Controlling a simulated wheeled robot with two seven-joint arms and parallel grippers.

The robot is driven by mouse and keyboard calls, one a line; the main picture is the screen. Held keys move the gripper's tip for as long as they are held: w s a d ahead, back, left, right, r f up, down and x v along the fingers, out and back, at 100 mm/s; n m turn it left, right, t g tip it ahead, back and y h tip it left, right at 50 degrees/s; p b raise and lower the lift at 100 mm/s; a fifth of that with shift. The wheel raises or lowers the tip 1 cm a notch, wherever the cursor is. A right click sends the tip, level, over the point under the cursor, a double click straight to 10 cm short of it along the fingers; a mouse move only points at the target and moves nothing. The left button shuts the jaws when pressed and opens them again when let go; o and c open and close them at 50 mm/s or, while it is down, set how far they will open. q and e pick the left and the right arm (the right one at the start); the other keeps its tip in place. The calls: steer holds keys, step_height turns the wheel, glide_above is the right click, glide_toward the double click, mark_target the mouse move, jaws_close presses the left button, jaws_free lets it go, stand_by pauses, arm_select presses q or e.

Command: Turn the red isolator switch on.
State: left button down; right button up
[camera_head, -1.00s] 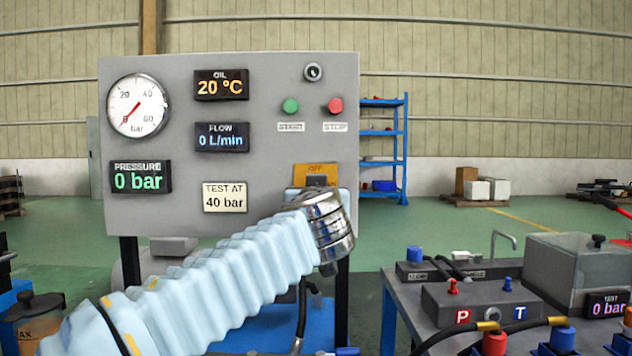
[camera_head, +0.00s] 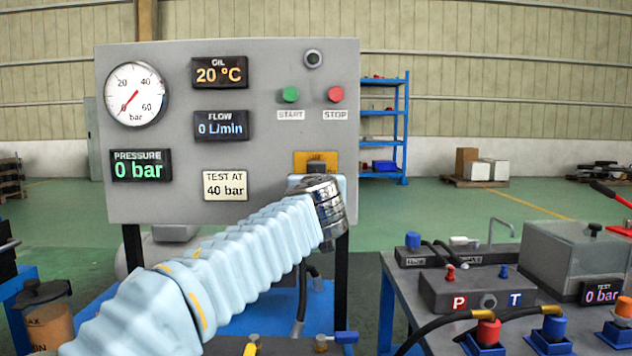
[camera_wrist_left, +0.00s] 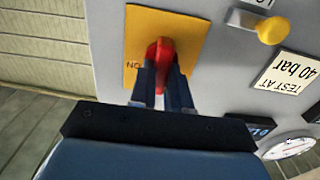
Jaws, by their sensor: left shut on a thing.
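The red isolator switch (camera_wrist_left: 160,52) is a red handle on a yellow plate (camera_wrist_left: 187,38) on the grey panel. In the left wrist view an ON mark shows upside down at the plate's left edge. My left gripper (camera_wrist_left: 162,80) is shut on the red handle, with one dark finger on each side of it. In the head view the yellow plate (camera_head: 301,160) shows at the panel's lower right. There my left wrist hides the handle, so its exact angle is hard to tell. My right gripper is not in view.
The grey panel (camera_head: 270,200) carries a pressure gauge (camera_head: 136,94), displays, a green start button (camera_head: 291,94) and a red stop button (camera_head: 335,94). A yellow knob (camera_wrist_left: 271,31) sits beside the plate in the wrist view. A bench (camera_head: 400,285) with hoses stands at the right.

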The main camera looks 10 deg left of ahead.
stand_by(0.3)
arm_select(q)
steer(key=shift+w+d+f+m+b, duration=0.15)
steer(key=shift+m+b, duration=0.25)
steer(key=shift+m, duration=2.55)
steer(key=shift+s+d+f+m+b, duration=0.15)
steer(key=shift+m+b, duration=0.2)
steer(key=shift+m, duration=2.65)
steer(key=shift+w+d+f+m+b, duration=0.15)
steer(key=shift+m+b, duration=0.25)
steer(key=shift+m, duration=2.55)
steer(key=c, duration=1.1)
jaws_free()
